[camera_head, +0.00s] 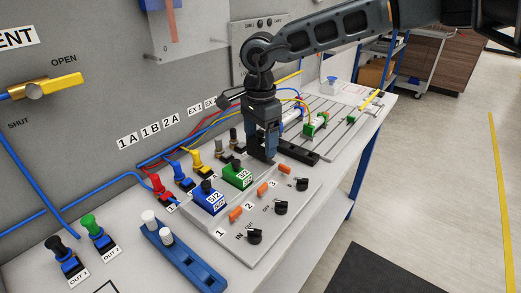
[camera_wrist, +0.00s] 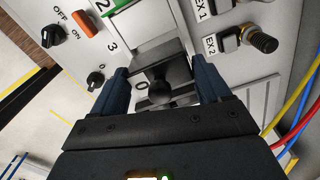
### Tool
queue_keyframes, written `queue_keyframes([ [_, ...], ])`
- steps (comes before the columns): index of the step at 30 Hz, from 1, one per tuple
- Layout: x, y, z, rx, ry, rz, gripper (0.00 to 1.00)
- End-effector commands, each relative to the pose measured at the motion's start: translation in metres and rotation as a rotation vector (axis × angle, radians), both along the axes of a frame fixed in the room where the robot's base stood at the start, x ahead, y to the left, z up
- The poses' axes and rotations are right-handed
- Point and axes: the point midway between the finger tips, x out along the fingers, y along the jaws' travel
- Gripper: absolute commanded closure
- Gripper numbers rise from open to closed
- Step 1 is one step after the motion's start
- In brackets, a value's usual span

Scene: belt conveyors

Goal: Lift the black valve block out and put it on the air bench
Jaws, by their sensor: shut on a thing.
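A black valve block (camera_wrist: 165,82) with a round dark knob is between the two dark blue fingers of my gripper (camera_wrist: 160,88) in the wrist view. The gripper is shut on it. In the head view my gripper (camera_head: 264,150) points down at the far end of the grey valve panel (camera_head: 262,222), beyond the green block (camera_head: 238,174) and the blue block (camera_head: 210,198). The fingers mostly hide the black block there. I cannot tell whether it is clear of its seat. The air bench (camera_head: 335,172) is the long pale table under the panel.
A black bar (camera_head: 300,152) lies just right of my gripper. Orange switches (camera_head: 236,215) and black knobs (camera_head: 254,237) line the panel's front. Coloured hoses and fittings (camera_head: 158,186) run behind. A blue rack (camera_head: 182,258) stands at front left. The grooved plate (camera_head: 350,110) has free room.

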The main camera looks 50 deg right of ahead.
Motion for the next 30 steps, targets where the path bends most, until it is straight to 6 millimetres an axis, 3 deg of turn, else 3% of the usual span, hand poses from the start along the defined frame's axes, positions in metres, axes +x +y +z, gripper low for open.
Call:
queue_keyframes([
  [9, -0.062, -0.026, 0.043, -0.003, 0.0, -0.004, 0.6],
  [15, -0.092, -0.038, 0.063, -0.001, -0.001, -0.003, 0.6],
  [22, -0.107, -0.043, 0.075, 0.0, 0.0, 0.0, 0.6],
  [30, -0.108, -0.044, 0.086, -0.001, 0.0, 0.001, 0.6],
])
